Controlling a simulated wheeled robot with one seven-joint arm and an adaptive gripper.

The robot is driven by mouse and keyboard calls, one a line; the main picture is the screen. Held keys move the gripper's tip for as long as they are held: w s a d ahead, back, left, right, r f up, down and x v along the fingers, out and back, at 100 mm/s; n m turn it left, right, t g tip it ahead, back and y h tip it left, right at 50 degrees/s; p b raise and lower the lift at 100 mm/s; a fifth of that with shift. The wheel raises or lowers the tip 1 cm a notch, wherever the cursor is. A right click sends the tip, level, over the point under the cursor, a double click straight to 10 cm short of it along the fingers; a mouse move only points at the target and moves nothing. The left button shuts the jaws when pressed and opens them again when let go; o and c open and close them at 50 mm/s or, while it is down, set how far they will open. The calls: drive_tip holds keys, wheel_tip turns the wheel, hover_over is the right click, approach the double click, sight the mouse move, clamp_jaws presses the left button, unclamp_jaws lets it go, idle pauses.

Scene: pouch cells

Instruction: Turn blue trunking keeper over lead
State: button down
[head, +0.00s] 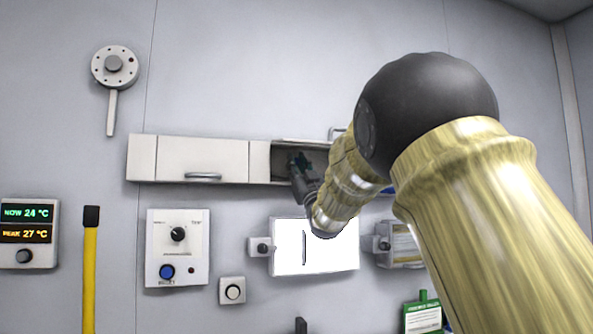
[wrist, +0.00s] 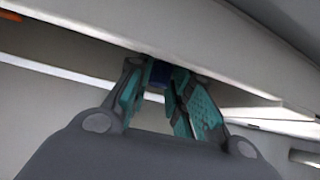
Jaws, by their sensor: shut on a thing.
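My gripper (head: 300,163) reaches up into the open part of the white wall trunking (head: 275,166). In the wrist view its teal fingers (wrist: 161,86) are closed on a small dark blue piece (wrist: 160,72), which looks like the blue trunking keeper. The keeper sits just under a pale trunking edge (wrist: 110,37), and its upper part is hidden. I cannot tell which way it is turned. An orange strip (wrist: 10,15) shows at the top left of the wrist view; I cannot tell whether it is the lead. My arm hides the trunking's right part in the head view.
The trunking's left part has a closed cover with a handle (head: 203,176). Below are a control box (head: 178,248), a bright white panel (head: 335,250) and a round-button box (head: 232,291). A lever (head: 112,112) is at upper left. The wall between is bare.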

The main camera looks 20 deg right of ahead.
drive_tip(key=shift+n+y, duration=0.7)
drive_tip(key=c, duration=1.3)
unclamp_jaws()
drive_tip(key=shift+d, duration=0.1)
drive_tip(key=v, duration=1.2)
drive_tip(key=shift+s+r, duration=0.15)
